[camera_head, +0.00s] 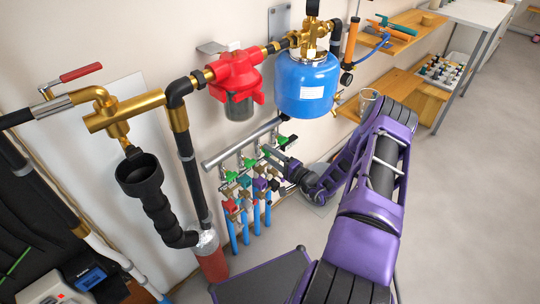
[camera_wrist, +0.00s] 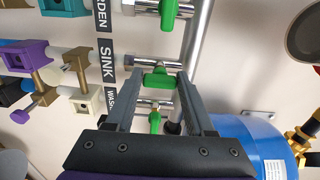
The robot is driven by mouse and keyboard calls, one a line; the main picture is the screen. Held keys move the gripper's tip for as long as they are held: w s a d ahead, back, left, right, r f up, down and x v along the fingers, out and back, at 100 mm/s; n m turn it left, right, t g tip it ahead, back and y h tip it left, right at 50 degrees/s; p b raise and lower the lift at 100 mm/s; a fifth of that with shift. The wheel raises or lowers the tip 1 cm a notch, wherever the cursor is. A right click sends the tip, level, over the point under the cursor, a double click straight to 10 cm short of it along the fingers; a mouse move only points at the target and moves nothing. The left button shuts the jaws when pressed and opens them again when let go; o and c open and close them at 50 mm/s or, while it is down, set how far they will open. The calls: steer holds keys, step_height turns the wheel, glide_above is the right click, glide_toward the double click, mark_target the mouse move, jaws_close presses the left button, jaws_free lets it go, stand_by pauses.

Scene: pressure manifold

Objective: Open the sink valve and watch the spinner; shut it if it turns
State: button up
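In the wrist view a green valve handle (camera_wrist: 158,80) sits on the chrome pipe beside the SINK label (camera_wrist: 107,62). My gripper (camera_wrist: 155,76) is open, with one finger on each side of this handle. I cannot tell whether either finger touches it. The handle looks wider along the pipe than across it. In the head view my gripper (camera_head: 268,151) is at the row of green handles on the manifold (camera_head: 228,157) and partly hides them. A purple block (camera_wrist: 27,56) with brass fittings is on the pipe left of the SINK label. I cannot clearly make out a spinner.
Neighbouring green handles stand close on both sides: one above (camera_wrist: 168,12) and one below (camera_wrist: 154,121) in the wrist view. A blue tank (camera_head: 305,85) and red filter (camera_head: 236,75) hang above the manifold. Grey floor (camera_head: 455,180) is open at right.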

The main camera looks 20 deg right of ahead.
steer(key=o, duration=0.4)
steer(key=v, duration=1.7)
steer(key=shift+s+p, duration=0.2)
steer(key=shift+p, duration=0.15)
